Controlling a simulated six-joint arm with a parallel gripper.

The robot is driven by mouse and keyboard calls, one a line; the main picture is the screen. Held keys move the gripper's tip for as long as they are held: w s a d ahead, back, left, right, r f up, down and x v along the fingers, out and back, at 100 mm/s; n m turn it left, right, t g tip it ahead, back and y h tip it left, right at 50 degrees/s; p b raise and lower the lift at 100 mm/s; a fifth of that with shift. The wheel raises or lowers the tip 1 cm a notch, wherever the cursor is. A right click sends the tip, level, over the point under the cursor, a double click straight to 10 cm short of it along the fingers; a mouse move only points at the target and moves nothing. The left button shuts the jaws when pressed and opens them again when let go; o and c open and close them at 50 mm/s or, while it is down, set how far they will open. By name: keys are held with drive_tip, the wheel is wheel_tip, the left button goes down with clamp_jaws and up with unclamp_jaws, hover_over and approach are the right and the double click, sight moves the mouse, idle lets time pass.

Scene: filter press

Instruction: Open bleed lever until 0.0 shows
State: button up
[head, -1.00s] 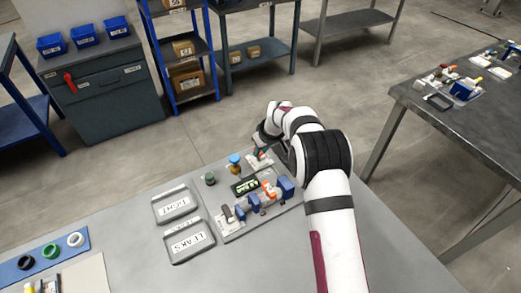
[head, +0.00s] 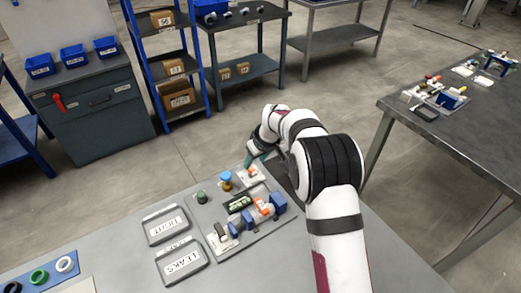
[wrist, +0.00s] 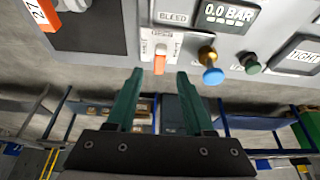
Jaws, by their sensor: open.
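The bleed lever (wrist: 160,64) is a short orange handle on a white plate beneath the BLEED label. It points down in the wrist view, toward my gripper. The display (wrist: 229,14) beside the label reads 0.0 BAR; in the head view its digits are too small to read. My gripper (wrist: 160,73) has two green fingers, spread apart and empty. Their tips are on either side of the lever's end, with a visible gap and no clear contact. In the head view my gripper (head: 250,161) is at the far edge of the panel (head: 262,232), beside the white lever plate.
A brass-stemmed blue knob (wrist: 212,75) and a green knob (wrist: 251,65) are right of the lever in the wrist view. The TIGHT tray (head: 166,226) and LEAKS tray (head: 181,262) lie left of the panel. Blue and orange fittings (head: 279,203) crowd its right side.

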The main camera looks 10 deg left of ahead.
drive_tip(key=v, duration=1)
drive_tip(key=shift+r, duration=0.2)
drive_tip(key=s+d+r+m+g+h, duration=0.1)
drive_tip(key=s+d+r+m, duration=0.2)
drive_tip(key=s+d, duration=0.3)
drive_tip(key=s+d+r+m, duration=0.3)
drive_tip(key=s+d, duration=0.2)
drive_tip(key=s, duration=0.3)
drive_tip(key=s+d+f+m+g, duration=0.1)
drive_tip(key=s+d+m, duration=0.2)
drive_tip(key=s, duration=0.8)
drive_tip(key=s+d+f+m+g, duration=0.1)
drive_tip(key=s+m, duration=0.4)
drive_tip(key=s, duration=0.7)
drive_tip(key=shift+d+f+m+h, duration=0.3)
drive_tip(key=shift+d+f+m, duration=0.15)
drive_tip(key=shift+d, duration=0.75)
drive_tip(key=shift+s, duration=0.1)
